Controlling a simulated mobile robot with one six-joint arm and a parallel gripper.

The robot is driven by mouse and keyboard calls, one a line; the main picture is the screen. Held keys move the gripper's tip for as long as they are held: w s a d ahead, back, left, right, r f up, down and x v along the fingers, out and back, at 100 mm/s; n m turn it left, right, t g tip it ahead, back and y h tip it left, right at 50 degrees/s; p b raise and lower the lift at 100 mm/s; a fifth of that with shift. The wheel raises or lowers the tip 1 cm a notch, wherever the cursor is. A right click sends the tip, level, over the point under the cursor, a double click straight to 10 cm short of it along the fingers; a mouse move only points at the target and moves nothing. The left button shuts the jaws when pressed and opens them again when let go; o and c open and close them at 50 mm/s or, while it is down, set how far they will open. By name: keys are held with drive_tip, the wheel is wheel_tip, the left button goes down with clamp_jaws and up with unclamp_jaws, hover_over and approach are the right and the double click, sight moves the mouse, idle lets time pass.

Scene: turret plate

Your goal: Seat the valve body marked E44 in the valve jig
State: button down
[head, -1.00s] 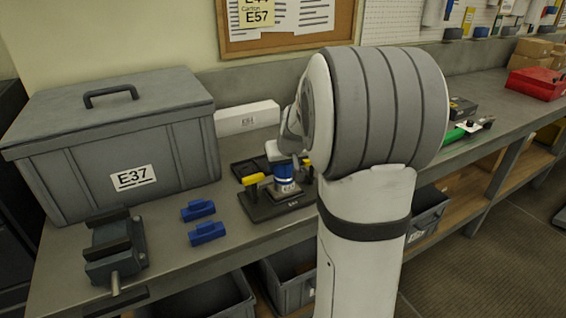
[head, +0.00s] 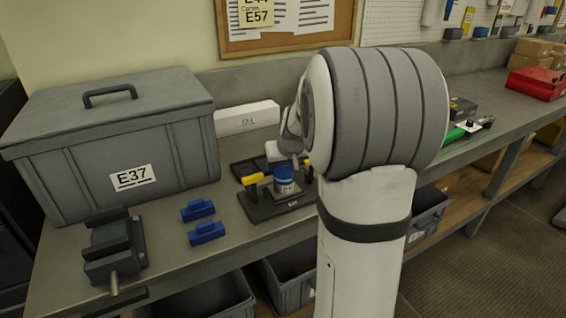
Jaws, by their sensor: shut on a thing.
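The valve body (head: 284,181) is a small blue cylinder with a pale label too small to read. It stands upright at the middle of the valve jig (head: 262,211), a dark plate with yellow-tipped clamps at the left and right. My gripper (head: 285,160) is above the valve body and shut on it. My large grey and white arm hides part of the gripper and the jig's right side. I cannot tell whether the valve body is fully down in the jig.
A lidded grey bin marked E37 (head: 180,160) stands at the left. A dark vise (head: 113,250) and two blue blocks (head: 198,209) (head: 207,232) lie in front of it. A white box (head: 247,118) and a dark tray (head: 245,168) are behind the jig.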

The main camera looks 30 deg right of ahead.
drive_tip(key=shift+f+b, duration=0.2)
drive_tip(key=shift+b, duration=0.15)
idle(0.3)
drive_tip(key=shift+c, duration=2.1)
unclamp_jaws()
drive_tip(key=v, duration=0.7)
drive_tip(key=shift+s+r, duration=0.2)
drive_tip(key=shift+r, duration=0.2)
drive_tip(key=s+a+f+n+g, duration=0.1)
drive_tip(key=s+a+f+g, duration=0.1)
drive_tip(key=s+a, duration=0.6)
drive_tip(key=s+a+f+g+y, duration=0.1)
drive_tip(key=s+a+f, duration=0.4)
drive_tip(key=s, duration=0.9)
drive_tip(key=a+g, duration=0.1)
drive_tip(key=a, duration=0.2)
drive_tip(key=shift+s+n, duration=0.4)
